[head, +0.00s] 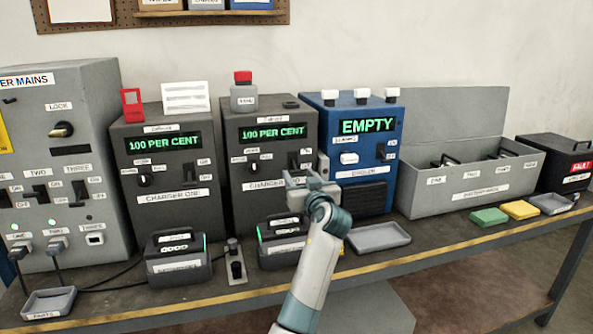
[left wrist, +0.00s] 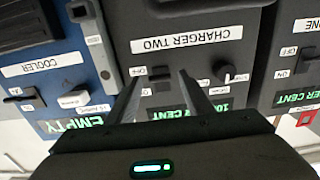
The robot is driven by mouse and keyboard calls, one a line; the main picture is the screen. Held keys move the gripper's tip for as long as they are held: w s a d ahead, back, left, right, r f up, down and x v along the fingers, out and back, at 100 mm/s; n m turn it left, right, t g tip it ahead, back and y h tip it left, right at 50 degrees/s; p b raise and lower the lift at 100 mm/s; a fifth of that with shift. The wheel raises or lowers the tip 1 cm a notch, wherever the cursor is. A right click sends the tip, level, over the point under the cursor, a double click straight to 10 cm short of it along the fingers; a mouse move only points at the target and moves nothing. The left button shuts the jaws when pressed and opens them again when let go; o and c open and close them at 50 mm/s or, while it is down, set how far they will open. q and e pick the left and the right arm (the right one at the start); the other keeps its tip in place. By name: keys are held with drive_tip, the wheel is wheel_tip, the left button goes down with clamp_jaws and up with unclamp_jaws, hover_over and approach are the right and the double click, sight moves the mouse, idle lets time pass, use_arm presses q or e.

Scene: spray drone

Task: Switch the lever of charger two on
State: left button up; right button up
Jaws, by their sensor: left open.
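Charger two (head: 250,120) is a dark box whose green display reads 100 PER CENT. Its lever (head: 293,158) is a small dark switch right of the round knob, partly behind my gripper in the head view. The lever also shows upside down in the left wrist view (left wrist: 158,75). My left gripper (head: 306,172) is open in front of the charger's lower right face. In the left wrist view its two fingers (left wrist: 160,86) point at the panel, with the lever between them. I cannot tell whether they touch it, or which way the lever is set.
Charger one (head: 165,170) stands to the left, the blue cooler box (head: 362,112) reading EMPTY close on the right. Battery packs (head: 178,258) stand in front of the chargers. A grey tray (head: 380,237) lies right of my arm. A grey bottle with a red cap (head: 244,97) tops charger two.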

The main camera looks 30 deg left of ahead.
sight(297, 172)
use_arm(q)
drive_tip(key=shift+x, duration=1.6)
drive_tip(key=shift+c, duration=0.6)
drive_tip(key=c, duration=0.9)
drive_tip(key=shift+p, duration=0.3)
